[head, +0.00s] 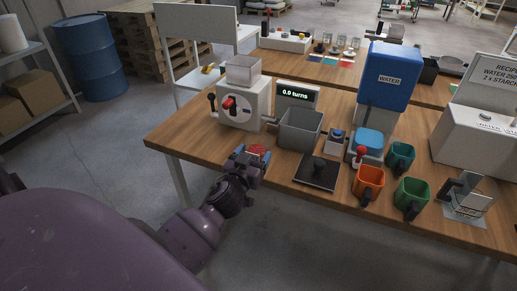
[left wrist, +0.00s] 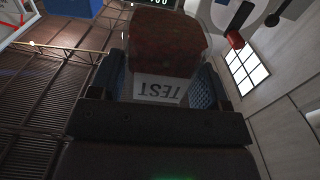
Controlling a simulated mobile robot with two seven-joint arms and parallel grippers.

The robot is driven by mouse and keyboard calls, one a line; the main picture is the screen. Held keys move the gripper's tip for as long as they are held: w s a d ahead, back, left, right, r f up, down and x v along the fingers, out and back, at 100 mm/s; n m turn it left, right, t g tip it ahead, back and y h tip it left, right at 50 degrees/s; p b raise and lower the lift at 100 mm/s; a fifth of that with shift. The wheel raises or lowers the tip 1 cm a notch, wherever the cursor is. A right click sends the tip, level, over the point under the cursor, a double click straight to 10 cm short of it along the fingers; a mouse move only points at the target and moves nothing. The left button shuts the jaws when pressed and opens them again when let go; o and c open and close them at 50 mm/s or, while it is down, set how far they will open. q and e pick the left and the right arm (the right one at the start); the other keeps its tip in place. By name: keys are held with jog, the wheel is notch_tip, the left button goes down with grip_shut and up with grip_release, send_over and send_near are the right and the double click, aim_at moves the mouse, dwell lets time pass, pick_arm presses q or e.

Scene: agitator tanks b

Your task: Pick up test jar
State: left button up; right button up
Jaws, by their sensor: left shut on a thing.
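The test jar (left wrist: 166,50) shows close up in the left wrist view, with a dark red-brown upper part and a pale label reading TEST upside down. It sits between the blue finger pads of my left gripper (left wrist: 160,84), which is shut on it. In the head view the same gripper (head: 252,160) is over the table's front edge, and the red of the jar (head: 258,152) shows between its fingers. I cannot tell whether the jar touches the table. My right gripper is in neither view.
Bare tabletop lies left of the gripper.

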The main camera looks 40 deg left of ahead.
pick_arm(q)
jog(key=v, duration=1)
jog(key=shift+s+b, duration=0.35)
jog(key=shift+s, duration=0.05)
dwell(0.3)
